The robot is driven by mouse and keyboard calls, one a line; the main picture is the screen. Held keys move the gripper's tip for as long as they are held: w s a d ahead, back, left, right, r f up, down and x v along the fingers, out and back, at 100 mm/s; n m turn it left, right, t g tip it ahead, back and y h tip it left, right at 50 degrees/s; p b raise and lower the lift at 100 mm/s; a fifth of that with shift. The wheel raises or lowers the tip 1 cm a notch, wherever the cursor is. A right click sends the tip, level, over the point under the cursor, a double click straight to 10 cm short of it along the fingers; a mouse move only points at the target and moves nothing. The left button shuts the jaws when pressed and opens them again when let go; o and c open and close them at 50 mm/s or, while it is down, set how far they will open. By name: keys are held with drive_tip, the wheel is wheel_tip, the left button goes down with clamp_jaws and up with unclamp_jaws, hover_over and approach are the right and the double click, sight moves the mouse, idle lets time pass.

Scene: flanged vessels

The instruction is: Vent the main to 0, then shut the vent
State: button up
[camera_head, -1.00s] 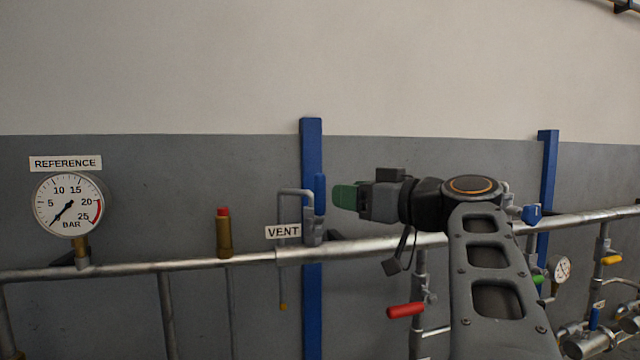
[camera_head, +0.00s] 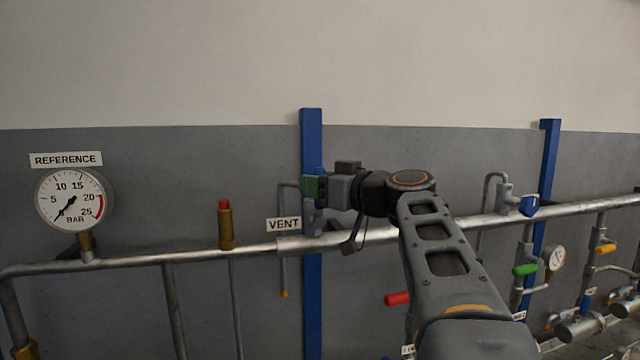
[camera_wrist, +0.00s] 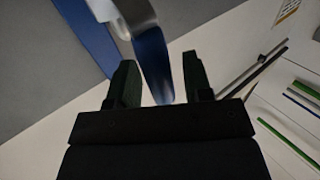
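The reference gauge (camera_head: 70,199) at the left has its needle pointing low left, near the bottom of the scale. The vent's blue lever (camera_head: 319,226) is mostly hidden behind my gripper (camera_head: 312,187) in the head view. In the wrist view the blue lever (camera_wrist: 152,62) rises between the two dark green fingers of my gripper (camera_wrist: 158,80). The fingers are apart, with a gap visible on the lever's right side; I cannot tell whether the left finger touches it.
A brass fitting with a red cap (camera_head: 225,224) stands on the main left of the vent. A blue post (camera_head: 312,290) stands behind the vent. Lower right are a red handle (camera_head: 397,299), a green handle (camera_head: 525,269), a yellow handle (camera_head: 605,248) and a small gauge (camera_head: 555,257).

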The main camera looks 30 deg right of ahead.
clamp_jaws()
idle(0.4)
